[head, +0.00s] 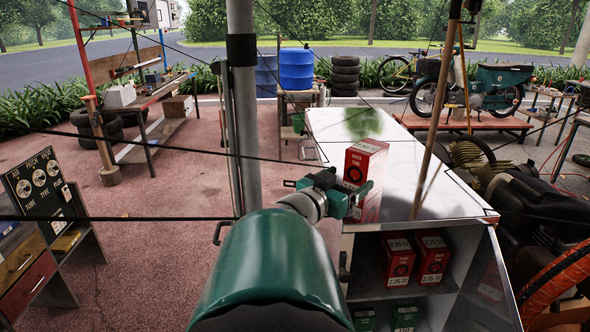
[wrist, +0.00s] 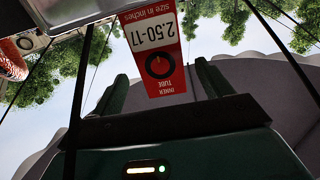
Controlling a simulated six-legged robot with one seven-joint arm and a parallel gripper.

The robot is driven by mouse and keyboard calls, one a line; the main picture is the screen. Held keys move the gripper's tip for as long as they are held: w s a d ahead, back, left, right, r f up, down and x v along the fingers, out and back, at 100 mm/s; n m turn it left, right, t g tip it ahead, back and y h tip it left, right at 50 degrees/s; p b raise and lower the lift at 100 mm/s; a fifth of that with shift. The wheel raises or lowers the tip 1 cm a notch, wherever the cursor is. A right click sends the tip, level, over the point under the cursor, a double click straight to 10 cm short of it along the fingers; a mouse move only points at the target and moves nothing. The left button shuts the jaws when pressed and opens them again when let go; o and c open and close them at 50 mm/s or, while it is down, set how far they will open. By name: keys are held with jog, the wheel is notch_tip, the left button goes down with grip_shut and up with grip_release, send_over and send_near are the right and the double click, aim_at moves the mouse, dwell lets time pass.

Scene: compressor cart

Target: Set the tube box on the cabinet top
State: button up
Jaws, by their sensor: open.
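The tube box (head: 367,172), red with a white label, stands upright on the cabinet top (head: 430,190) near its front left edge. In the wrist view the tube box (wrist: 155,55) appears upside down, marked 2.50-17, its base against the cabinet edge. My gripper (head: 345,196) is open at the box's left front side. In the wrist view the two dark fingers (wrist: 165,88) are spread apart, with the box showing between and beyond them. I cannot tell if either finger touches it. My arm hides part of the cabinet's left side.
Red boxes (head: 432,258) and green boxes (head: 405,318) sit on the shelves below the cabinet top. Most of the top behind the box is clear. A wooden pole (head: 437,115) rises at the right. A compressor with an orange hose (head: 560,275) stands right of the cabinet.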

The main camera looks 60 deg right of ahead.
jog(key=v, duration=0.6)
